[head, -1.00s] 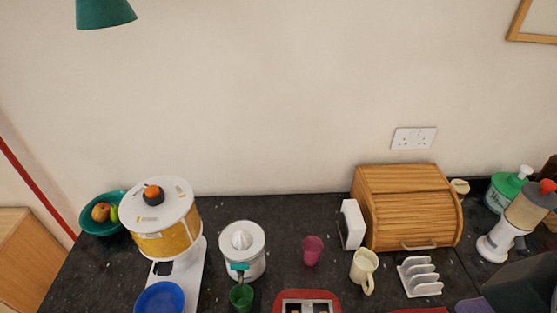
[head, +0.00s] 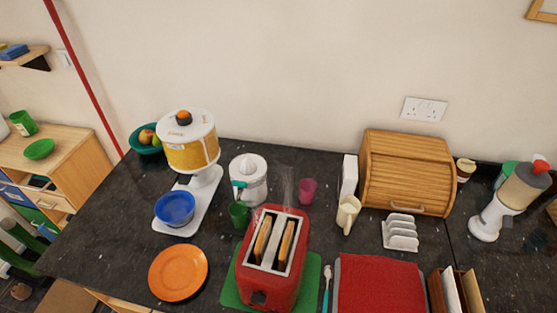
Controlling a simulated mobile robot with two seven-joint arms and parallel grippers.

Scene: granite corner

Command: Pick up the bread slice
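Two bread slices stand upright in the slots of a red toaster (head: 259,279) in the head view. The left bread slice (head: 262,240) and the right bread slice (head: 286,245) show their top edges above the metal top. Their lower parts are hidden inside the slots. The toaster stands on a green mat (head: 232,290) near the front of the dark counter. Neither of my grippers is clearly in view.
An orange plate (head: 178,273) lies left of the toaster. A red board or mat (head: 380,285) and a toothbrush-like utensil (head: 326,285) lie right.

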